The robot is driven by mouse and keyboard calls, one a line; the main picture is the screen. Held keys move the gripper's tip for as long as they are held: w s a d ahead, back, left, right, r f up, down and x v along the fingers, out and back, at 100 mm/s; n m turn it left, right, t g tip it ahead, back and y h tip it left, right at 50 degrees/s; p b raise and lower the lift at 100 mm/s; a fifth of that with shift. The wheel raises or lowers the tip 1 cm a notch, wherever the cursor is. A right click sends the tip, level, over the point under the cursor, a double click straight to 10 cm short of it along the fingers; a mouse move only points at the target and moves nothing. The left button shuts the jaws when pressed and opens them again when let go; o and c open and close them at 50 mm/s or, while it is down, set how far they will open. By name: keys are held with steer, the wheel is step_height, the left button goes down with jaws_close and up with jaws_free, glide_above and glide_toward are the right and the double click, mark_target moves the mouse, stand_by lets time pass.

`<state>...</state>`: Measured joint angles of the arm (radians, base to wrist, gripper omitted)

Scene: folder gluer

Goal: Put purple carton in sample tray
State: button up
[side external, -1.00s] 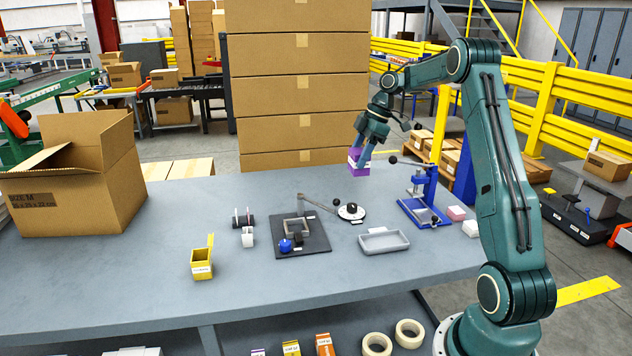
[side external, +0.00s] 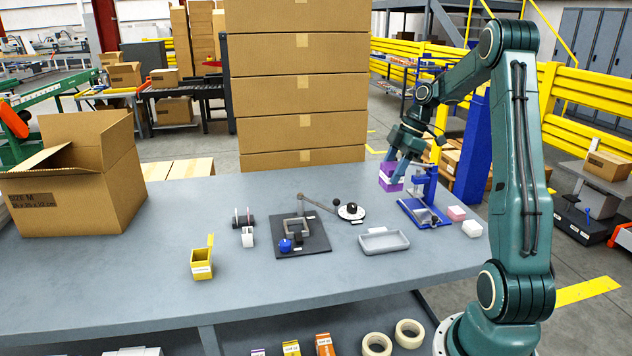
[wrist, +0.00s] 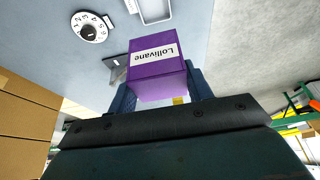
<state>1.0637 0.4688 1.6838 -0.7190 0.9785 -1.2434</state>
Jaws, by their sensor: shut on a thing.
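The purple carton (side external: 391,176) is held in the air by my gripper (side external: 396,165), above the back right part of the table. In the wrist view, the carton (wrist: 157,65) sits between the two blue fingers of my gripper (wrist: 160,88), with a white label reading "Lollivane". My gripper is shut on it. The sample tray, a grey shallow tray (side external: 384,248), lies empty on the table, in front of and slightly left of the carton.
A round dial (side external: 351,211) and a dark fixture plate (side external: 302,243) lie left. A yellow open carton (side external: 202,262) stands at the front left.

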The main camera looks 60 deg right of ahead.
step_height(320, 180, down, 19)
steer(key=shift+r, duration=0.15)
stand_by(0.8)
steer(key=o, duration=0.9)
steer(key=shift+o, duration=0.2)
steer(key=v, duration=0.7)
steer(key=shift+r, duration=0.25)
